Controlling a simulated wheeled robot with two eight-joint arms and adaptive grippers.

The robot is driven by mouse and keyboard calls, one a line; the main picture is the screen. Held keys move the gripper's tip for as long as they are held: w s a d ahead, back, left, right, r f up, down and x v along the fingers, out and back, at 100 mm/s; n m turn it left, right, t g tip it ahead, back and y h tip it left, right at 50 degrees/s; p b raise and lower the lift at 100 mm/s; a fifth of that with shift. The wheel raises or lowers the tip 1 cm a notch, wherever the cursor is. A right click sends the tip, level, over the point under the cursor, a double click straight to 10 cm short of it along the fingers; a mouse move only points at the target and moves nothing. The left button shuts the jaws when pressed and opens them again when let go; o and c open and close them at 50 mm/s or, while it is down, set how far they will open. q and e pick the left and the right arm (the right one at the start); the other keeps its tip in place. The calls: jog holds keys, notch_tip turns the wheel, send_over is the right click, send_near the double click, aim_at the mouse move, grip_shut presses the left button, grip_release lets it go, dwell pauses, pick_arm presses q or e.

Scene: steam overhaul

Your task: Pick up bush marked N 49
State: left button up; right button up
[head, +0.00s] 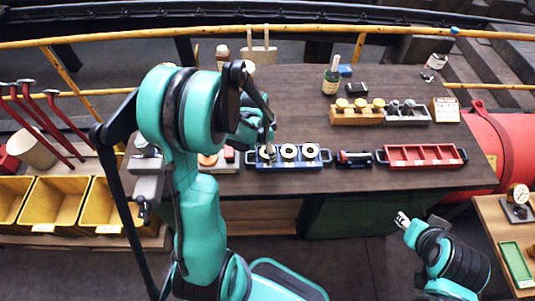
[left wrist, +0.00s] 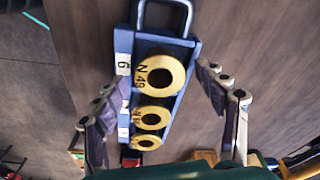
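The bush marked N 49 (left wrist: 160,77) is a yellow ring with a dark bore, in the blue tray (left wrist: 187,60), nearest the tray handle in the left wrist view. Two more yellow bushes (left wrist: 150,117) sit behind it in a row. In the head view the blue tray (head: 290,164) lies on the bench, and the leftmost bush is partly hidden by my left gripper (head: 269,150). My left gripper (left wrist: 163,88) is open, its fingers on either side of the tray, with nothing between them gripped. My right gripper (head: 402,219) is off the bench's front edge, too small to read.
A small dark and red block (head: 354,158) and a red compartment tray (head: 421,155) stand right of the blue tray. Holders with yellow (head: 357,117) and grey parts (head: 406,116) stand farther back. Yellow bins (head: 55,203) are left. The bench middle behind the tray is clear.

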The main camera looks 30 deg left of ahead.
pick_arm(q)
jog(key=c, duration=1.3)
jog(key=shift+c, duration=0.2)
